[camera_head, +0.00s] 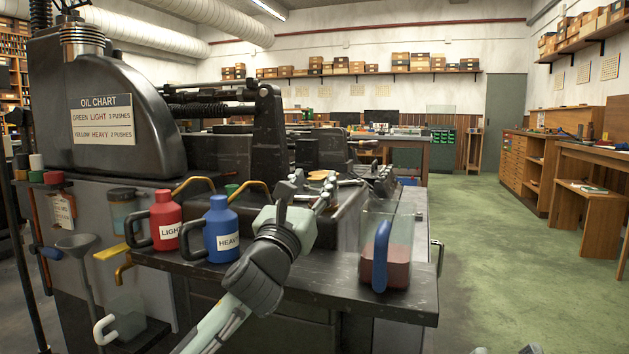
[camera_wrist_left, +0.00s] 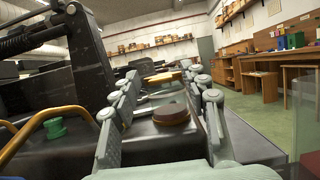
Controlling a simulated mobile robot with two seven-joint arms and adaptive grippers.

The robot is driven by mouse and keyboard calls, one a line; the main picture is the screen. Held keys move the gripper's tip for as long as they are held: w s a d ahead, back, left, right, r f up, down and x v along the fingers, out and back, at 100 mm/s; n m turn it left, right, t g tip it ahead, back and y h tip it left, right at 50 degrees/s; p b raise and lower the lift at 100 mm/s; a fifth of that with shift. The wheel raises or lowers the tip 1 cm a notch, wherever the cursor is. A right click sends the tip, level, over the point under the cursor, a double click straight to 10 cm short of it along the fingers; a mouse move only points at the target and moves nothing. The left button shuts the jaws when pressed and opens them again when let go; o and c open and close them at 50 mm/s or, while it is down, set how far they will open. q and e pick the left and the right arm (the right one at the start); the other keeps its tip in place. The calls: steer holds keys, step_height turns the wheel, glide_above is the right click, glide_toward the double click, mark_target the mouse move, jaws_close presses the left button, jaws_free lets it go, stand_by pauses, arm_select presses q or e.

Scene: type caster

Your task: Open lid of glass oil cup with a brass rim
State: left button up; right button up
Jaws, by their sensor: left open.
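My left gripper (camera_head: 314,188) is open above the machine's dark ledge, with its fingers pointing away. In the left wrist view, the open fingers of my left gripper (camera_wrist_left: 166,92) stand on either side of a round brown lid with a brass-coloured rim (camera_wrist_left: 171,114). The lid looks shut and flat, and I see no finger touching it. A second brass-coloured disc (camera_wrist_left: 163,77) lies behind it; a brass-coloured disc (camera_head: 321,175) also shows past the gripper in the head view. I cannot tell any glass below the lid.
A red LIGHT can (camera_head: 166,222) and a blue HEAVY can (camera_head: 221,232) stand left of my left arm. A glass container with red contents and a blue handle (camera_head: 381,256) stands to its right. A green knob (camera_wrist_left: 55,128) is left of the fingers.

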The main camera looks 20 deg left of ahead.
arm_select(q)
steer(key=shift+w+r, duration=0.2)
steer(key=shift+w, duration=0.35)
jaws_close()
